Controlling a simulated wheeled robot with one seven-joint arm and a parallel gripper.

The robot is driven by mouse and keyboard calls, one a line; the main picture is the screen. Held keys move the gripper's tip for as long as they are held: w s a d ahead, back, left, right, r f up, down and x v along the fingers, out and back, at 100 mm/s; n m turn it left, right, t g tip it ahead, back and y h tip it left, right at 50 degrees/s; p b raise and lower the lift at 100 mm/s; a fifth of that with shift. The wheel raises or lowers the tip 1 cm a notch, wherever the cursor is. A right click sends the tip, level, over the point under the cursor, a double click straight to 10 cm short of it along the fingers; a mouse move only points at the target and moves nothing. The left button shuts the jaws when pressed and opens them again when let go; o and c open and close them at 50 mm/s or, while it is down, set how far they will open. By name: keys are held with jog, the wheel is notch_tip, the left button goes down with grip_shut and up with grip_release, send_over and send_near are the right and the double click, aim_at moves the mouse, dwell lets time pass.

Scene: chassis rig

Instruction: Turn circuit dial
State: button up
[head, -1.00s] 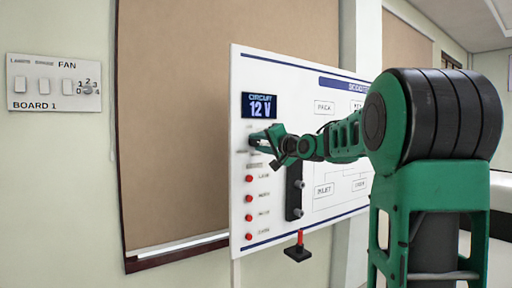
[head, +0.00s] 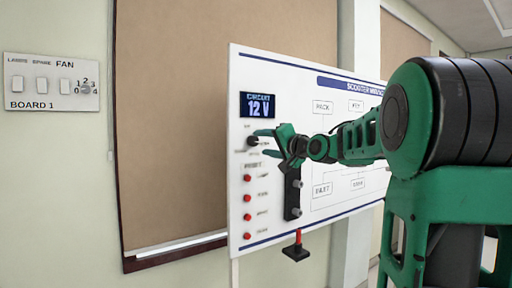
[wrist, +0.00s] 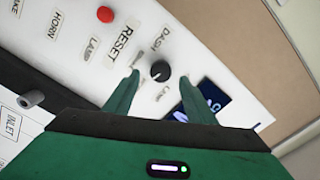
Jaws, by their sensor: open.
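The circuit dial (head: 253,142) is a small black knob on the white panel (head: 310,222), just below the display (head: 258,105) reading "CIRCUIT 12 V". In the wrist view the dial (wrist: 160,70) has a white pointer mark and labels around it, one reading "DASH". My gripper (head: 266,142) is at the dial's right in the head view. In the wrist view my gripper (wrist: 155,90) is open, with one green finger on each side of the dial and gaps between. The dial stands near fingertip level, and I cannot tell how far it is in depth.
Red buttons (head: 247,213) run down the panel's left side below the dial. A black bar with grey pegs (head: 292,195) and a red-topped black piece (head: 297,250) are close by. A switch board (head: 50,82) with a fan dial is on the left wall.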

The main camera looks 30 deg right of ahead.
jog(key=s, duration=0.6)
jog(key=shift+s, duration=0.15)
jog(key=shift+d+f, duration=0.1)
jog(key=s+a+f+n+g, duration=0.1)
jog(key=s+f+g, duration=0.2)
jog(key=f, duration=0.5)
jog(key=s+a+f+n+g+h, duration=0.1)
jog(key=s+f+g, duration=0.25)
jog(key=f, duration=0.45)
jog(key=s+a+f+n+g, duration=0.1)
jog(key=s+a+f+g, duration=0.1)
jog(key=s+f, duration=0.35)
jog(key=s+a+f+n+g, duration=0.1)
jog(key=s+a+f+g, duration=0.1)
jog(key=s+f+g, duration=0.3)
jog(key=s+a+f+n+g, duration=0.1)
jog(key=s+a+f+g, duration=0.2)
jog(key=s+f, duration=0.8)
jog(key=s+g, duration=0.1)
jog(key=s, duration=0.6)
jog(key=shift+s+a+f+g+y, duration=0.15)
jog(key=shift+s+f+g+y, duration=0.05)
jog(key=shift+f+g+y, duration=0.15)
jog(key=shift+w, duration=0.15)
